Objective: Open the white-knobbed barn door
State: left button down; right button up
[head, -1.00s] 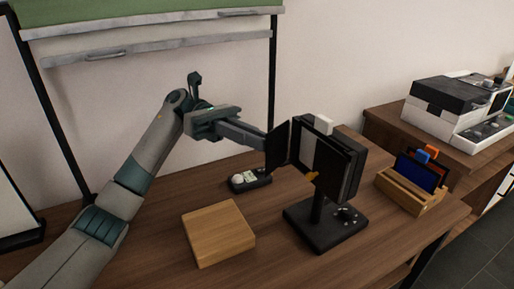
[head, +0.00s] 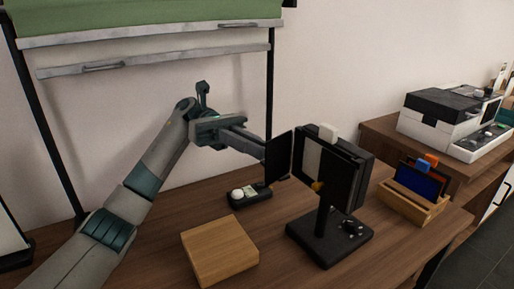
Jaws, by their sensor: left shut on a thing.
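A black panel light (head: 357,170) stands on a post with a dark base on the table. A pale face (head: 310,160) shows between its dark flaps. A white block-like knob (head: 328,133) sits at its top edge and a yellow knob (head: 317,187) lower on the front. One dark door flap (head: 280,158) stands out at the left; another (head: 338,175) covers the right part of the front. My left gripper (head: 262,151) is shut at the outer edge of the left flap; its fingertips are partly hidden there. My right gripper is not in view.
A wooden block (head: 220,250) lies in front, left of the light's base. A small dark device with a white ball (head: 237,193) lies behind it. A wooden card holder (head: 410,206) stands right. A white-and-black machine (head: 445,125) sits on a farther cabinet.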

pick_arm(q)
jog(key=c, duration=1.8)
grip_release()
jog(key=shift+o, duration=0.2)
jog(key=shift+r, duration=0.1)
jog(key=shift+r, duration=0.35)
jog(key=s+d+r, duration=0.5)
jog(key=d+r, duration=0.5)
jog(key=shift+s+d, duration=0.15)
jog(key=shift+d, duration=0.1)
jog(key=shift+r, duration=0.1)
